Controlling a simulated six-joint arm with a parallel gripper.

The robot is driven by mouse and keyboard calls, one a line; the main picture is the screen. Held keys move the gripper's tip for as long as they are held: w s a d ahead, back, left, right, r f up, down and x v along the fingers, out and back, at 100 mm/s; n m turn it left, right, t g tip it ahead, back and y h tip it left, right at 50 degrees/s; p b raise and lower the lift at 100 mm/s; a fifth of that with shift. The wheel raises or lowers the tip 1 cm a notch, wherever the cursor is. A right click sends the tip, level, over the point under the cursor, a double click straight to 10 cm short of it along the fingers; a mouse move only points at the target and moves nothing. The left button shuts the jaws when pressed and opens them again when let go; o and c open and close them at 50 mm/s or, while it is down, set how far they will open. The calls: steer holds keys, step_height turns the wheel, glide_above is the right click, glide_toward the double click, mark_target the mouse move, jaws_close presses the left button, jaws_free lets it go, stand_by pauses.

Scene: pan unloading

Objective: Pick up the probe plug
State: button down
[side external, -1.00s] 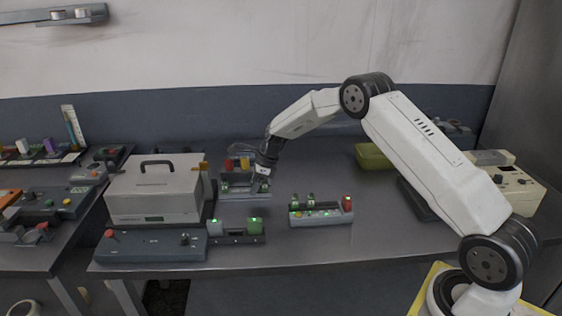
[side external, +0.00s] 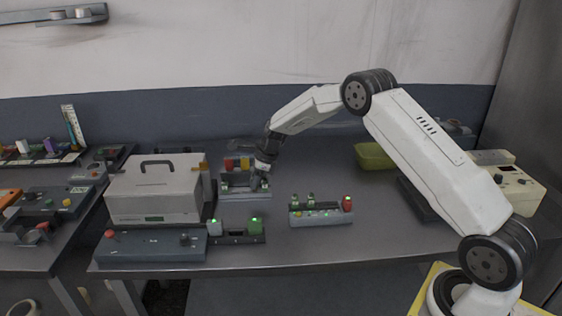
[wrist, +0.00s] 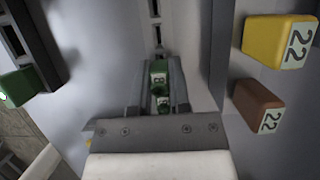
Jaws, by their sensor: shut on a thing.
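My gripper (wrist: 160,95) is shut on a green plug (wrist: 159,72) with a pale number label, seen between the fingers in the wrist view. A second green labelled piece (wrist: 163,103) shows just below it, closer to the gripper body. In the side view my gripper (side external: 262,183) points down at the right part of a small grey rack (side external: 236,193). The held plug is too small to make out there. I cannot tell whether it is still seated in the rack or clear of it.
A yellow block (wrist: 266,40) and a brown block (wrist: 258,104), both marked 22, stand right of the fingers in the wrist view. A grey case (side external: 150,195) stands left of the rack. A plug strip (side external: 320,217) lies front right. A green bin (side external: 374,157) is behind.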

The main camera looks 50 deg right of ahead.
steer(key=s+a+r, duration=0.1)
steer(key=s+r, duration=1)
steer(key=s, duration=0.3)
steer(key=shift+a+r, duration=0.35)
steer(key=shift+a, duration=0.05)
stand_by(0.4)
